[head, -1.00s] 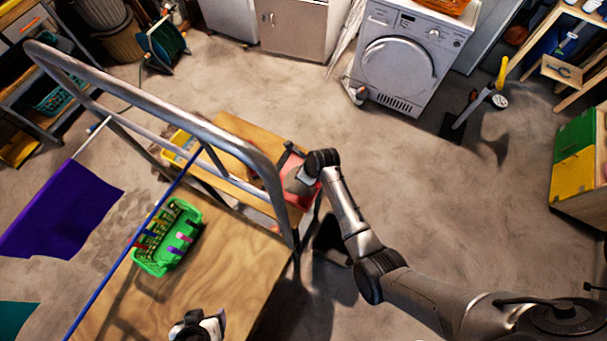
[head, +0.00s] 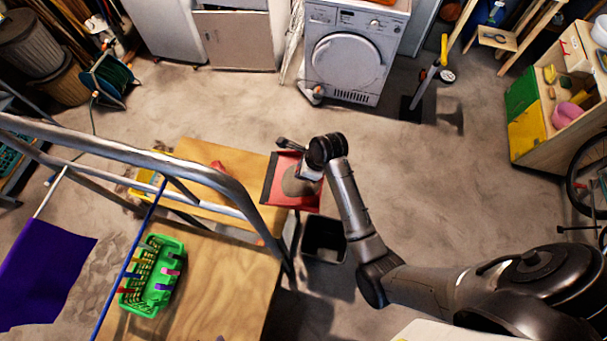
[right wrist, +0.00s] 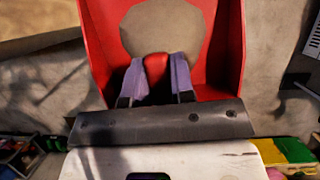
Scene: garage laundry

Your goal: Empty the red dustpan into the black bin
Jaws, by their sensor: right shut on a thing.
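The red dustpan (head: 285,190) is held up beside the right end of the wooden worktop. A grey-brown heap of dust (head: 296,184) lies in it. My right gripper (head: 309,173) is shut on the dustpan's handle. In the right wrist view, both fingers (right wrist: 156,80) clasp the red handle, with the pan (right wrist: 95,40) and dust (right wrist: 165,30) beyond. The black bin (head: 325,258) stands on the floor just below and right of the dustpan in the head view, partly hidden by my right arm. Its visible inside is dark. My left gripper is out of sight.
A metal rail (head: 150,152) crosses above the wooden worktop (head: 215,285). A green basket with pegs (head: 155,285) sits on the worktop. A washing machine (head: 352,60) stands at the back. The concrete floor (head: 440,190) right of the bin is largely clear.

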